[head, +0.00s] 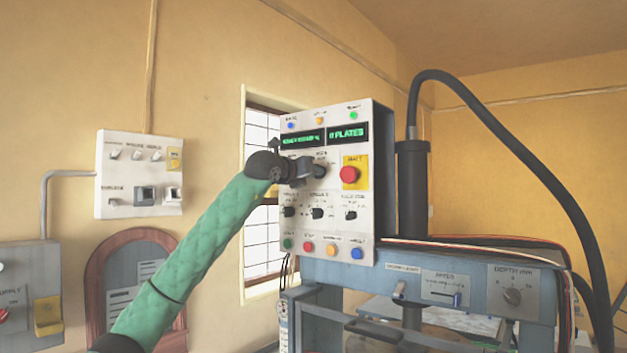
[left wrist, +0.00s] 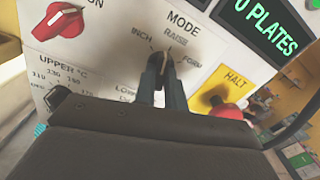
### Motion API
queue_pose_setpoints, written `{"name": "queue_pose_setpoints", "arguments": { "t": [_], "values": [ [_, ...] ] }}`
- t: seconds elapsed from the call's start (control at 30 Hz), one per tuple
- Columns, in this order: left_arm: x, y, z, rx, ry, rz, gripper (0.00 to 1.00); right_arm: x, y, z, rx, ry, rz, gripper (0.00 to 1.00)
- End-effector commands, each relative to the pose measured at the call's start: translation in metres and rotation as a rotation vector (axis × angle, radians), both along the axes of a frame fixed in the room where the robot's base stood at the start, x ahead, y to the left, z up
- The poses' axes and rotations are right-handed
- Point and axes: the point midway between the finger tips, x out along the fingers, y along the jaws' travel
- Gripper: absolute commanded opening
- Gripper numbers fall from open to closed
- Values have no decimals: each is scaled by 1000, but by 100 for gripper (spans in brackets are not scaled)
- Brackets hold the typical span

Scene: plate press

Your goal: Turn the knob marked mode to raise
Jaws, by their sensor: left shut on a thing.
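The mode knob (left wrist: 165,63) is on the white control panel (head: 330,270), under the green displays. In the left wrist view the marks INCH, RAISE and FORM fan out around it, with RAISE at the top. My left gripper (head: 318,171) is at the panel and shut on the mode knob; in the left wrist view its two dark fingers (left wrist: 165,75) stand on either side of it. The fingers hide most of the knob, and its exact pointer direction is hard to read. My right gripper is not in view.
A red halt button (head: 349,174) on a yellow plate sits just right of the knob. A red knob (left wrist: 60,21) is at the upper left in the left wrist view. Several small black knobs (head: 317,213) sit below. The blue-grey press (head: 400,272) stands beside the panel.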

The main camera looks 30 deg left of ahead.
Motion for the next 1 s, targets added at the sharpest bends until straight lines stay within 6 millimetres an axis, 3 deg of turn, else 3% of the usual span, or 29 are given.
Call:
{"name": "queue_pose_setpoints", "arguments": {
  "t": [0.2,0.4,1.0],
  "values": [
    [1,0,-4,140,-6,0,0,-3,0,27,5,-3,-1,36],
    [1,0,-4,221,-13,-1,0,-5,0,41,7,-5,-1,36],
    [1,0,-3,264,-16,-1,0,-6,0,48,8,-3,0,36]
  ]
}}
